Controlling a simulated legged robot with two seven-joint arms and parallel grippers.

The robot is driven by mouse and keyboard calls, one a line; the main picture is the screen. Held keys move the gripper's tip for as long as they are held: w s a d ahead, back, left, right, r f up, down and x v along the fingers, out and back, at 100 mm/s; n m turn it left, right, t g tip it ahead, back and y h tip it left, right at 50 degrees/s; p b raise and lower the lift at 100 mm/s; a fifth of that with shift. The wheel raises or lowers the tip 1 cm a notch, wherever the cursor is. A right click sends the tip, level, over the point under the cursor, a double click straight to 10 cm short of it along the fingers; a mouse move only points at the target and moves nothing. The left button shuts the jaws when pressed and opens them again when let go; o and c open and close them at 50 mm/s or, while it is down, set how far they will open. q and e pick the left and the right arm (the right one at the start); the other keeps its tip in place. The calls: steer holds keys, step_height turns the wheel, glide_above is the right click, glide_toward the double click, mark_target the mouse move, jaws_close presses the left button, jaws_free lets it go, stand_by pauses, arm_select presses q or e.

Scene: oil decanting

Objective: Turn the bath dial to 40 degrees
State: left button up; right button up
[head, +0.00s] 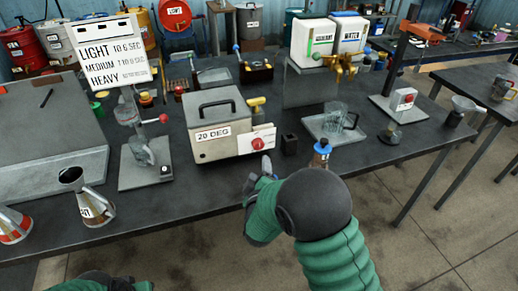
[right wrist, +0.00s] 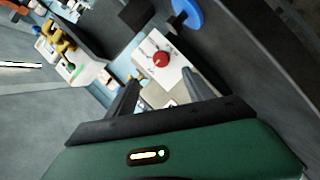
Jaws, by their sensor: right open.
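The bath (head: 213,128) is a pale grey box with a dark handle on its lid and a "20 DEG" label on its front. Its dial (head: 257,143) is a red knob on a white panel at the bath's right. In the right wrist view the red dial (right wrist: 160,59) sits on its white plate beyond the fingertips. My right gripper (head: 266,165) is just in front of the panel, apart from the dial. Its two fingers (right wrist: 163,90) are open with nothing between them. Only a dark part of my left gripper (head: 108,282) shows at the bottom edge; its fingers are hidden.
A blue-capped bottle (head: 320,152) and a small black block (head: 289,144) stand right of the dial. A glass jug (head: 335,120) is on a tray farther right. The table's front edge (head: 150,222) lies below.

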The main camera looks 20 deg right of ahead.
glide_toward(259, 147)
steer(key=shift+w+d+f, duration=0.2)
steer(key=shift+w+d, duration=0.2)
steer(key=shift+w, duration=0.1)
steer(key=shift+w+d+f, duration=0.15)
steer(key=shift+w+d, duration=0.25)
steer(key=shift+w, duration=0.15)
steer(key=x, duration=0.3)
steer(key=a+x, duration=0.1)
steer(key=x, duration=0.1)
steer(key=shift+w+p, duration=0.35)
steer(key=shift+w, duration=0.2)
steer(key=shift+w+d+f, duration=0.1)
steer(key=shift+w+d, duration=0.2)
steer(key=shift+w, duration=0.05)
arm_select(q)
steer(key=shift+w+d+r, duration=0.15)
steer(key=shift+d+r, duration=0.1)
steer(key=shift+r, duration=0.1)
arm_select(e)
steer(key=shift+d, duration=0.2)
steer(key=shift+a, duration=0.2)
jaws_close()
